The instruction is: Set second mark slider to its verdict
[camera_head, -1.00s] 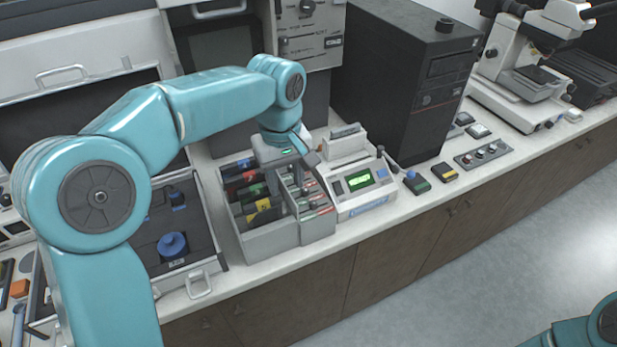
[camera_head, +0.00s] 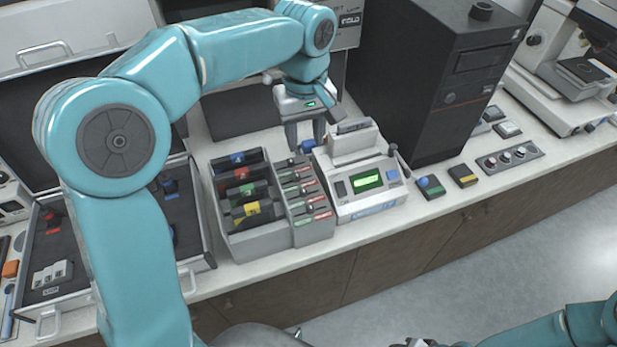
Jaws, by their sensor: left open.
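The grey slider block (camera_head: 314,229) stands at the right side of the marked-case rack. It has several stepped rows, each with a small dark slider and green and red labels. The second row from the back (camera_head: 297,189) is in clear view, but its slider's exact position is too small to tell. My left gripper (camera_head: 305,146) is open, pointing down just behind the block's back end, apart from the rows. A small blue piece (camera_head: 307,146) shows between its fingers; I cannot tell whether they touch it. My right arm shows at the lower right; its gripper is cut off by the bottom edge.
The rack (camera_head: 241,248) holds cases marked blue, red, green and yellow. A white tester (camera_head: 372,209) with a lit green display stands close on the right, a black tower (camera_head: 436,90) behind it. An open drawer case (camera_head: 206,238) lies left.

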